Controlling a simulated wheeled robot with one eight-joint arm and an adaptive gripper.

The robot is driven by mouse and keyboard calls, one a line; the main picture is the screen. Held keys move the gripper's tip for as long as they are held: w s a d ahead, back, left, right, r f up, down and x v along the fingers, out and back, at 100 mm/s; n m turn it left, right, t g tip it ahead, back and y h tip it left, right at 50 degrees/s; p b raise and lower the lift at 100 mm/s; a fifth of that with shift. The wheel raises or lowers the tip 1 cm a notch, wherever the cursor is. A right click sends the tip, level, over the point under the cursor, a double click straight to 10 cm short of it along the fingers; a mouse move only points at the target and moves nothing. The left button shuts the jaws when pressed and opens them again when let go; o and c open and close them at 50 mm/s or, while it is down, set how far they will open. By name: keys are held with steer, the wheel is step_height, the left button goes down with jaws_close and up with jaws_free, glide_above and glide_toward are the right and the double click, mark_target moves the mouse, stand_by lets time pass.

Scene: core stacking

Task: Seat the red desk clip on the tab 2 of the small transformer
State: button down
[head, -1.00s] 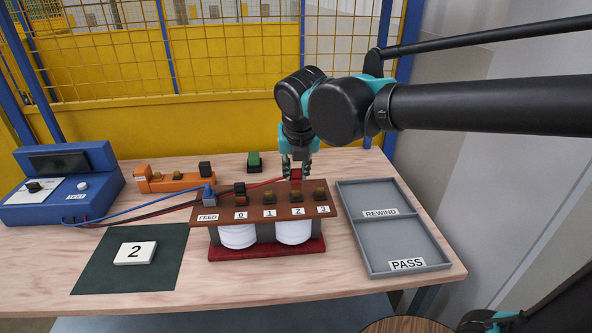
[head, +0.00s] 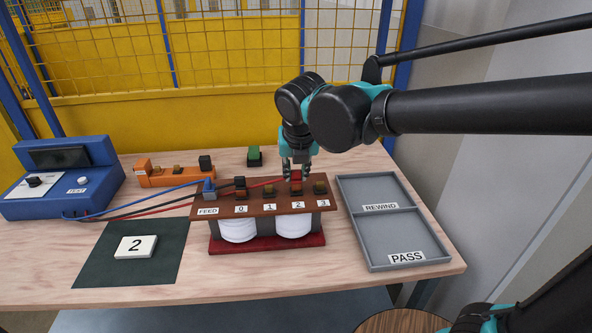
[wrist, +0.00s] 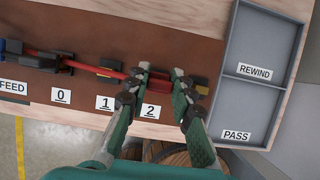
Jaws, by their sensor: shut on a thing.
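The small transformer (head: 264,206) stands on the table, with a brown top board, white coils and a dark red base. Its tabs stand in a row behind labels 0, 1, 2 and 3. My gripper (head: 297,172) points down over tab 2 (head: 297,190). It is shut on the red desk clip (head: 296,178), which trails a red wire. In the wrist view the clip (wrist: 155,83) lies between the fingertips (wrist: 154,76), just behind label 2 (wrist: 151,111). The clip hides part of the tab, and I cannot tell whether they touch.
A dark clip sits at tab 0 (head: 239,185) and a blue clip (head: 208,187) at FEED. A blue tester (head: 62,182) stands left. A card marked 2 (head: 135,247) lies on a dark mat (head: 165,263). A grey REWIND/PASS tray (head: 368,237) is right.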

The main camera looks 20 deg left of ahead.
steer(key=shift+f, duration=0.3)
steer(key=c, duration=1.2)
jaws_free()
steer(key=v, duration=1.2)
steer(key=shift+f, duration=0.1)
